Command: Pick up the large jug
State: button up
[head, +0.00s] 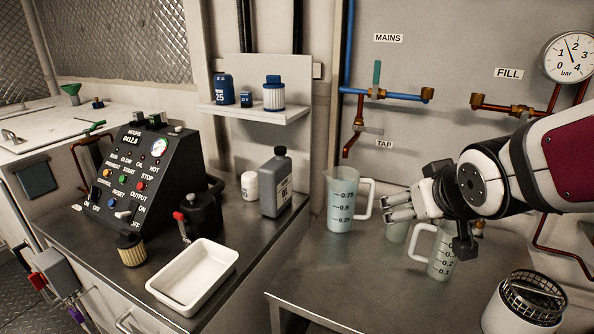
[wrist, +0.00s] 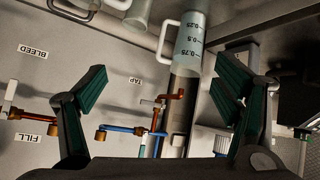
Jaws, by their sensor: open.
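The large jug (head: 341,212) is translucent, with dark marks up to 0.75 and a pale handle on its right side. It stands upright on the metal bench in the head view. It also shows upside down near the top of the wrist view (wrist: 187,45), beyond the gap between my fingers. My gripper (head: 392,207) is open and empty, just right of the jug's handle in the head view and apart from the jug. Both fingers of my gripper (wrist: 160,80) show spread wide in the wrist view.
A smaller marked jug (head: 441,252) stands below my gripper, and another pale vessel (head: 397,232) is partly hidden behind it. A white bucket with a dark basket (head: 532,297) stands at the front right. A grey bottle (head: 276,185) is on the left counter. The bench front is clear.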

jog(key=w+f+n+t+y+b, duration=0.1)
jog(key=w+f+t+y+b, duration=0.3)
jog(key=w+f, duration=0.6)
jog(key=n+t+y+b, duration=0.15)
jog(key=t+b, duration=0.25)
jog(key=b, duration=0.6)
send_near(343, 196)
notch_tip(343, 196, down, 3)
jog(key=d, duration=0.3)
jog(key=shift+m+y, duration=0.25)
jog(key=shift+y, duration=0.2)
jog(key=x, duration=0.9)
jog(key=b+x, duration=0.1)
jog(key=x, duration=0.4)
jog(key=shift+s+a, duration=0.1)
jog(key=shift+a, duration=0.15)
jog(key=c, duration=1.6)
jog(key=shift+r, duration=0.15)
jog(key=shift+c, duration=0.7)
jog(key=shift+r, duration=0.1)
